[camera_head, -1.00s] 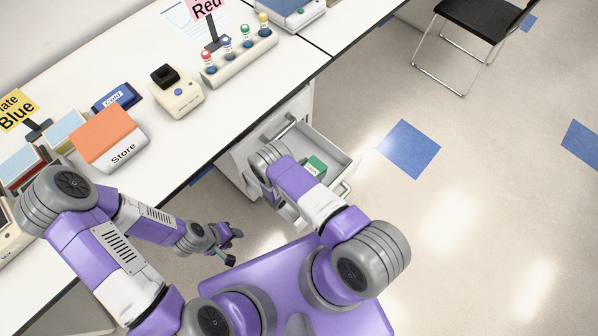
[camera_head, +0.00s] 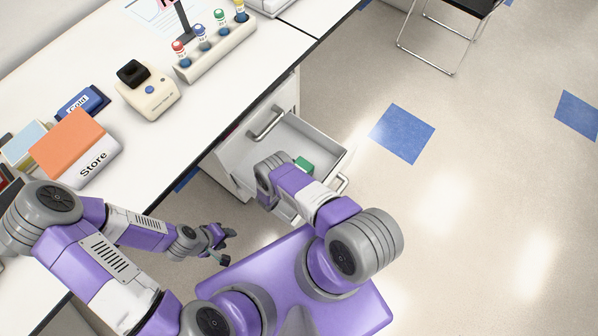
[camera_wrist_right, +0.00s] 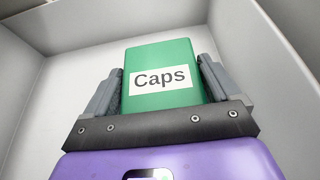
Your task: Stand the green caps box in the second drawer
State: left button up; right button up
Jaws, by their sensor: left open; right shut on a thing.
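The green caps box (camera_wrist_right: 165,60) stands between the fingers of my right gripper (camera_wrist_right: 160,85) in the right wrist view, with its "Caps" label facing the camera. My right gripper is shut on it, inside the walls of the open drawer (camera_wrist_right: 285,70). In the head view a corner of the green box (camera_head: 304,164) shows beyond my right arm, within the open drawer (camera_head: 325,150); the arm hides the right gripper there. Whether the box touches the drawer floor I cannot tell. My left gripper (camera_head: 226,244) is open and empty, in front of the bench.
The bench carries an orange and white "Store" box (camera_head: 75,148), a blue "Cold" block (camera_head: 82,103), a small cream device (camera_head: 147,90) and a rack (camera_head: 218,55) of coloured-cap tubes. A drawer handle (camera_head: 266,124) is beside the open drawer. The floor at right is clear up to a chair (camera_head: 450,25).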

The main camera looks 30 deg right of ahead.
jog(key=shift+f, duration=0.5)
jog(key=o, duration=0.9)
jog(key=shift+s, duration=0.1)
jog(key=shift+c, duration=0.2)
jog(key=shift+o, duration=0.8)
jog(key=shift+s+f, duration=0.1)
jog(key=shift+r, duration=0.5)
jog(key=p+v, duration=0.2)
jog(key=v, duration=0.5)
jog(key=shift+a+r, duration=0.2)
